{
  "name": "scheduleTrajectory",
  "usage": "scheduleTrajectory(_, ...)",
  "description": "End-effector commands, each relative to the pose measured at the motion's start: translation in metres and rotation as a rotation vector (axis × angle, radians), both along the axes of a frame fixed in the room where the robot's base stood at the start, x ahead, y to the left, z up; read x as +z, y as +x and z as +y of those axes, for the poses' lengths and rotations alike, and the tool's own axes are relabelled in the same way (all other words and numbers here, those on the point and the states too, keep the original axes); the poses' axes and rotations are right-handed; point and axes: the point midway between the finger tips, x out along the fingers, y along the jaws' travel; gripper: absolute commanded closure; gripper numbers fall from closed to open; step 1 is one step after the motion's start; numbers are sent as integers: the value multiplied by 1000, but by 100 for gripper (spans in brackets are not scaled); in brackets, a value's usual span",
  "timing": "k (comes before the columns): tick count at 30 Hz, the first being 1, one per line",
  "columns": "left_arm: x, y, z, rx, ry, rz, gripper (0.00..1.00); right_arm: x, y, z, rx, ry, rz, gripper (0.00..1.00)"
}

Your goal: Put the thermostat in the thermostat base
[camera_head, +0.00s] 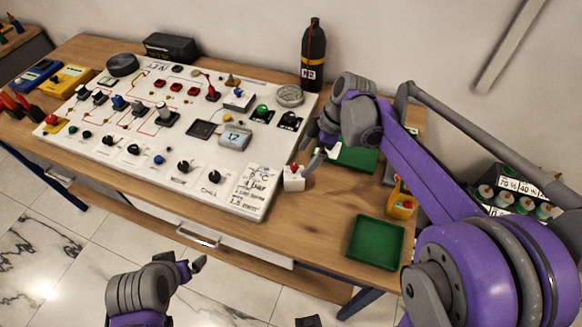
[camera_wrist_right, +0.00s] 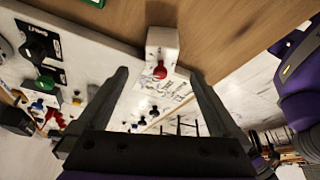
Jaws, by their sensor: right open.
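A grey device with a lit display (camera_head: 235,137), which looks like the thermostat, sits on the white panel. A dark square plate (camera_head: 203,129) beside it may be the thermostat base; I cannot tell for sure. My right gripper (camera_head: 308,156) is open at the panel's right edge, to the right of the grey device. It is by a white box with a red knob (camera_head: 293,178). In the right wrist view, this box (camera_wrist_right: 162,46) shows ahead of the open fingers (camera_wrist_right: 160,74), with nothing held. My left gripper (camera_head: 194,266) is low in front of the table; its jaw state is unclear.
The white panel (camera_head: 110,153) carries switches, knobs and lamps. A black bottle (camera_head: 313,55) stands behind it. Green trays (camera_head: 376,242) and a yellow box with a red button (camera_head: 402,204) are at the right. Bare wood (camera_head: 325,215) lies between panel and front tray.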

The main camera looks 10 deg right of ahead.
Motion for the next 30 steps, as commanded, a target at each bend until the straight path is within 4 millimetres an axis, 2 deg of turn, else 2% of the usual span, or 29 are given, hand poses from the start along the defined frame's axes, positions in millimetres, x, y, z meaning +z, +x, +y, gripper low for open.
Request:
scheduleTrajectory(6,-4,-1,0,0,0,3,0,-33,3,13,0,-1,-1,0)
scheduleTrajectory(13,-3,-1,0,0,0,2,0,-50,5,19,-3,-2,-1,0)
scheduleTrajectory(21,-3,-1,0,0,0,2,0,-86,8,30,-1,-2,0,0)
scheduleTrajectory(30,-3,-1,0,0,0,2,0,-92,8,32,-4,-2,0,0)
